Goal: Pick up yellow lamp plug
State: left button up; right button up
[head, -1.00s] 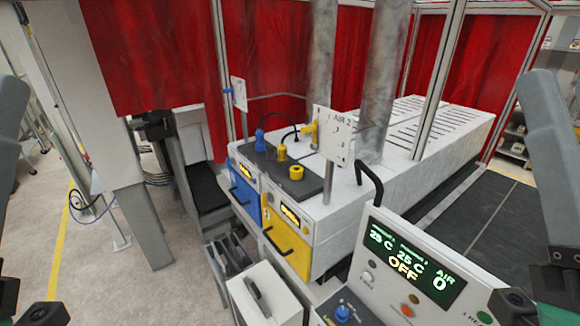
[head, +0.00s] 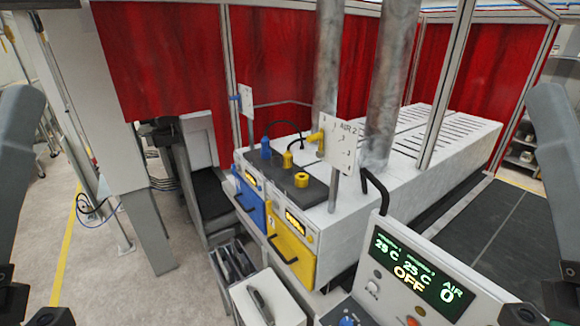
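A small upright yellow plug (head: 287,159) stands on the dark top plate (head: 262,167) of the white lamp unit, in the middle of the head view. A round yellow socket-like piece (head: 301,180) sits in front of it to the right. A similar blue piece (head: 266,148) stands behind it to the left. I cannot tell for certain which yellow piece is the lamp plug. My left gripper (head: 48,316) and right gripper (head: 518,314) show only as dark parts at the bottom corners, far from the plugs. Their fingertips are cut off or unclear.
A sign plate marked AIR 2 (head: 340,146) with a yellow valve (head: 315,136) stands on a post beside the plugs. A control panel (head: 415,270) reading OFF is at the front right. Blue (head: 249,207) and yellow (head: 291,252) drawer fronts are below. Metal ducts (head: 391,85) rise behind.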

dwell(0.4)
pick_arm(q)
jog(key=o, duration=0.5)
jog(key=shift+s, duration=0.1)
